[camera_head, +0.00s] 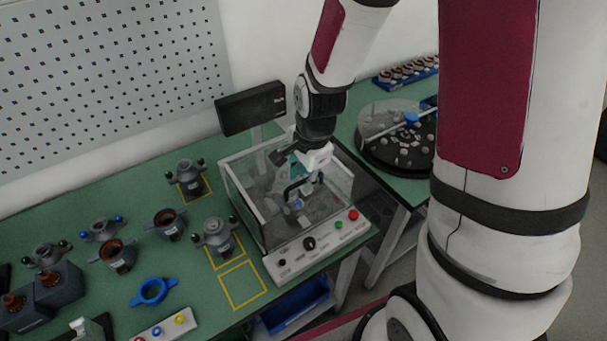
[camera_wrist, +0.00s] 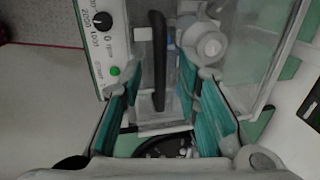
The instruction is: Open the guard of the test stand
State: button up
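The test stand has a transparent box-like guard (camera_head: 238,200) over its inside, which looks closed. A black bar handle (camera_head: 296,188) is on the guard; it shows upright in the middle of the wrist view (camera_wrist: 157,60). My gripper (camera_head: 305,178) is over the guard, pointing down at the handle. In the wrist view its two teal-padded fingers (camera_wrist: 158,85) are spread wide, with the handle lying between them in the picture. I see a gap on both sides of the handle. Whether the fingertips reach down past the handle, I cannot tell.
The stand's control panel (camera_head: 325,238) has a black knob and green and red buttons. A dark monitor (camera_head: 250,108) stands behind. Several grey motor parts (camera_head: 218,236) and a blue ring (camera_head: 152,291) lie on the green table at left. A round turntable (camera_head: 398,135) is at right.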

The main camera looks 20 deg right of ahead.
grip_shut()
